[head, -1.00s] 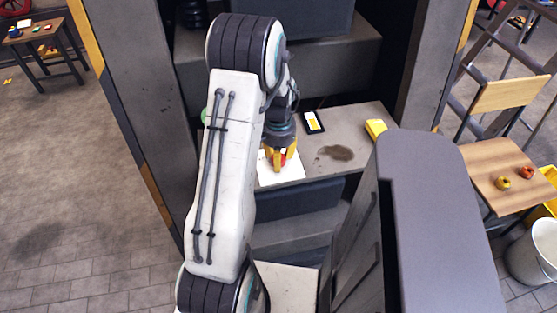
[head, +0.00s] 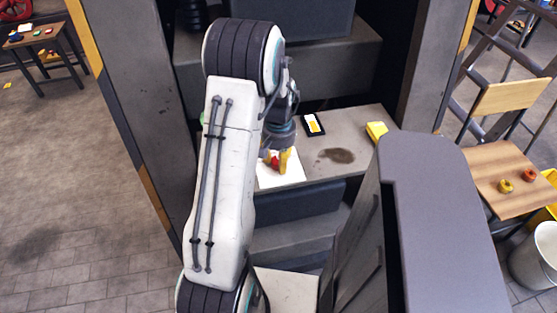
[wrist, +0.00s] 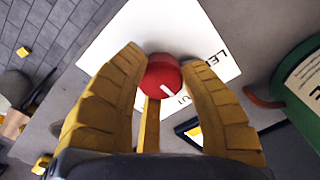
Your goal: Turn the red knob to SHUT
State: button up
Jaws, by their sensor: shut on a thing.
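The red knob (wrist: 162,76) sits over a white plate (wrist: 105,40) with black lettering that is partly hidden. A white pointer line on the knob points down and to the right in the wrist view, toward letters that look like "UT". My gripper (wrist: 164,62) has its yellow ribbed fingers on both sides of the knob and is shut on it. In the head view the knob (head: 274,162) shows red beside the yellow fingers of my gripper (head: 278,161), above the white plate (head: 293,177) on the grey bench. My arm hides part of this area.
A black device with a yellow screen (head: 313,124) and a yellow block (head: 376,131) lie on the bench, near a dark stain (head: 337,155). A green cylinder (wrist: 300,90) stands close beside the plate. Dark posts flank the bench.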

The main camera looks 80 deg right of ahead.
jog(key=shift+d, duration=0.1)
jog(key=o, duration=1.2)
notch_tip(320, 180, up, 12)
dwell(0.8)
